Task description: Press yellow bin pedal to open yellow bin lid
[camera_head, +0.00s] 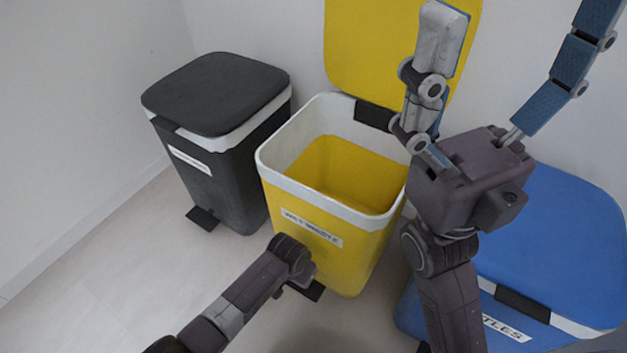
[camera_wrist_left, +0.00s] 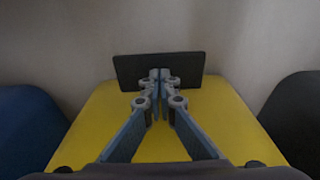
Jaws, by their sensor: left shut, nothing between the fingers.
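The yellow bin (camera_head: 345,258) stands in the middle of the head view, with a white rim and a "wet waste" label. Its yellow lid (camera_head: 365,40) is raised upright against the wall, and the empty-looking yellow inside shows. Its dark pedal (camera_head: 314,291) is at the bottom front, partly hidden by my left arm. In the left wrist view, the pedal (camera_wrist_left: 190,68) lies under the fingertips of my left gripper (camera_wrist_left: 160,75), which is shut and empty; the tips overlap the pedal, seemingly touching it. My right gripper (camera_head: 505,45) is open and empty, raised to the bin's right.
A dark grey bin (camera_head: 225,180) with its lid shut stands to the left. A blue bin (camera_head: 560,240) with its lid shut stands to the right, partly behind my right arm. White walls are close behind. The pale floor at front left (camera_head: 100,270) is clear.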

